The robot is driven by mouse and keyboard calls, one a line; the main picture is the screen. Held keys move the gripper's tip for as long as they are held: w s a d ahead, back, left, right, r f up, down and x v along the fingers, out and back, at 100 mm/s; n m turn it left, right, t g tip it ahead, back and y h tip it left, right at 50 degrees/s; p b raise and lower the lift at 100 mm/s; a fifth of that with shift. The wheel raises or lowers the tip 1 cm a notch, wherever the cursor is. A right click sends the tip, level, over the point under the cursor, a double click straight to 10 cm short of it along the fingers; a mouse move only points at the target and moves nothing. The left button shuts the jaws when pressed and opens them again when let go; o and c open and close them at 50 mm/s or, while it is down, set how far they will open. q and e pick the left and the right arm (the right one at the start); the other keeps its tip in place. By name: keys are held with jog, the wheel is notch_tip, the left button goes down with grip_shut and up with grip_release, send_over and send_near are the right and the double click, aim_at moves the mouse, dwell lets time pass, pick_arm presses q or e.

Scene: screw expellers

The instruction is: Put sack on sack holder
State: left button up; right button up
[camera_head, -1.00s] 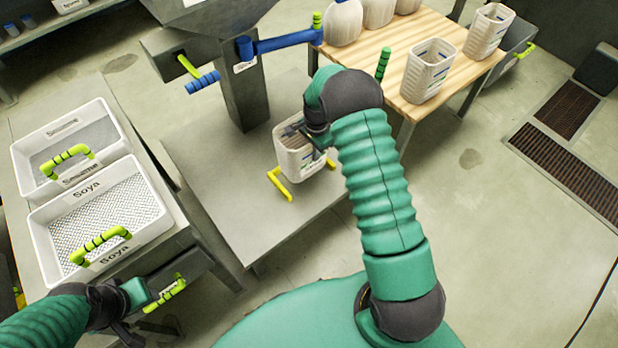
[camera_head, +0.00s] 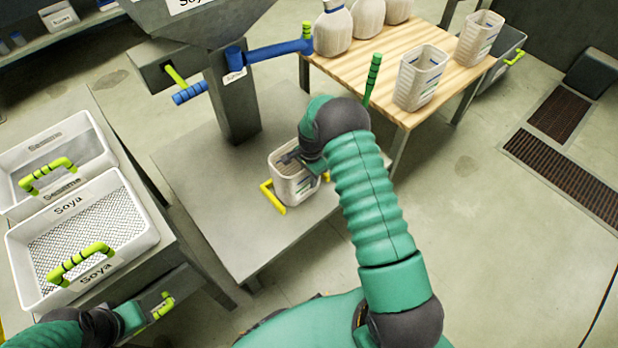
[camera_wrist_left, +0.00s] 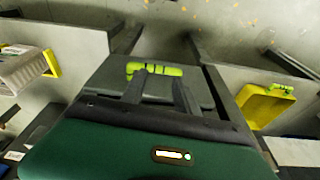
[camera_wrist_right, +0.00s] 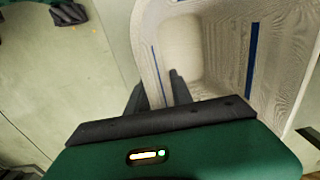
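The sack (camera_head: 286,187), a pale open-topped woven container, stands between the yellow handles of the sack holder (camera_head: 272,197) on the grey platform. It looks upright; whether its base is fully seated is hidden. My right gripper (camera_head: 289,156) is at its rim. In the right wrist view the fingers (camera_wrist_right: 157,92) are apart, with the sack wall (camera_wrist_right: 150,55) between them, one finger inside and one outside. My left gripper (camera_wrist_left: 160,88) has its fingers apart near a green-yellow handle (camera_wrist_left: 155,70); no contact can be made out.
White Soya (camera_head: 140,235) and Sesame (camera_head: 95,135) sieve trays stand on the left. A wooden table (camera_head: 380,55) at the back holds more open sacks (camera_head: 420,78) and filled ones (camera_head: 333,30). A hopper with a blue lever (camera_head: 275,50) stands behind the platform.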

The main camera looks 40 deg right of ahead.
jog(key=r+p, duration=0.2)
jog(key=r, duration=0.4)
jog(key=r+p, duration=0.2)
jog(key=r, duration=0.4)
jog(key=shift+s+a+r, duration=0.1)
jog(key=shift+s+r, duration=0.1)
jog(key=s+a+r+n+t, duration=0.1)
jog(key=s+a+r+n, duration=0.5)
jog(key=s+a+n, duration=0.2)
jog(key=s+a+r+n+t, duration=0.1)
jog(key=s+a+r+n, duration=0.4)
jog(key=s+a+n, duration=0.4)
jog(key=shift+s+a+r, duration=0.2)
jog(key=shift+s+r, duration=0.15)
jog(key=shift+s, duration=0.3)
jog(key=shift+r+p, duration=0.1)
jog(key=shift+p, duration=0.2)
